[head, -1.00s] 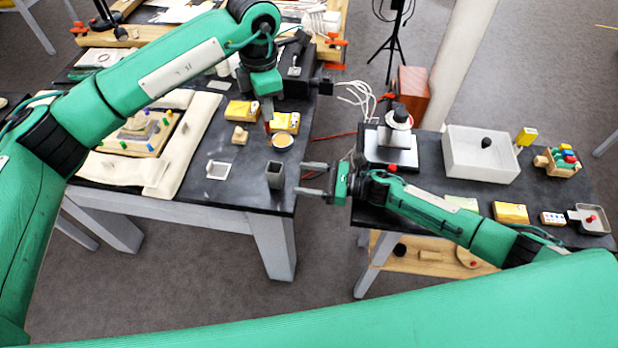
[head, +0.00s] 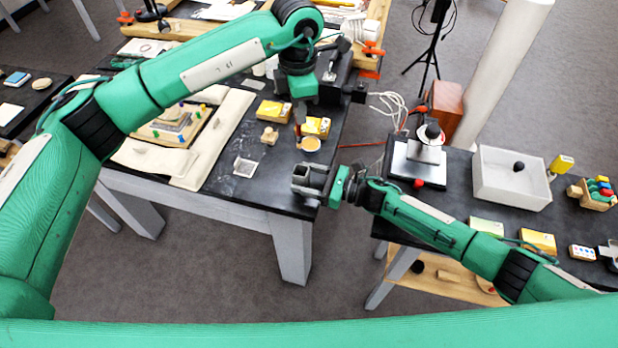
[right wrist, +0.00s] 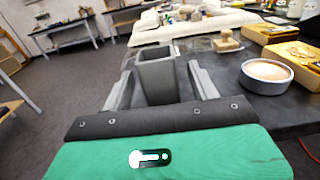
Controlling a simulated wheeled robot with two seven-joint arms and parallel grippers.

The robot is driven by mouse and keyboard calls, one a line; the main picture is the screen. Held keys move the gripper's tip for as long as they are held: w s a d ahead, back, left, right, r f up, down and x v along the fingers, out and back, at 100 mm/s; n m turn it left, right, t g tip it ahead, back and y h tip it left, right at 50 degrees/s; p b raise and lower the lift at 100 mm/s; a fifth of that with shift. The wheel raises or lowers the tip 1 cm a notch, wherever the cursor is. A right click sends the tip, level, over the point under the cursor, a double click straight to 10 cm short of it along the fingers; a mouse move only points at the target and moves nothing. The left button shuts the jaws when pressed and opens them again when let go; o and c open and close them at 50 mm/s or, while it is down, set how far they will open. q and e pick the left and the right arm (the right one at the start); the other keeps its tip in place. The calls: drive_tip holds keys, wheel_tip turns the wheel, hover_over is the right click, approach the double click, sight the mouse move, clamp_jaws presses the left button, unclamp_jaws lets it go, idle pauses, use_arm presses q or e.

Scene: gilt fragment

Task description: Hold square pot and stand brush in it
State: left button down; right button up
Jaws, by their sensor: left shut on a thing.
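The square pot (head: 301,174) is a small grey open-topped box, upright near the front right corner of the dark table. In the right wrist view the pot (right wrist: 158,80) stands between the two fingers of my right gripper (right wrist: 160,92), which is open, with a narrow gap visible on each side. In the head view my right gripper (head: 312,180) reaches the pot from the right. My left gripper (head: 299,108) is above the table, shut on the brush (head: 298,134), whose thin brown part hangs down beside a round tan dish (head: 310,144). The brush's lower tip is hard to see.
Yellow boxes (head: 275,111) and a wooden stamp-like block (head: 269,135) lie behind the pot. A small white square tray (head: 244,167) is to its left. The round dish also shows in the right wrist view (right wrist: 267,75). A second table (head: 455,210) stands to the right across a gap.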

sight(300, 133)
drive_tip(key=c, duration=0.9)
use_arm(q)
drive_tip(key=shift+w+f+n, duration=0.1)
drive_tip(key=shift+f+n, duration=3)
drive_tip(key=shift+f, duration=0.2)
use_arm(e)
drive_tip(key=shift+c, duration=0.2)
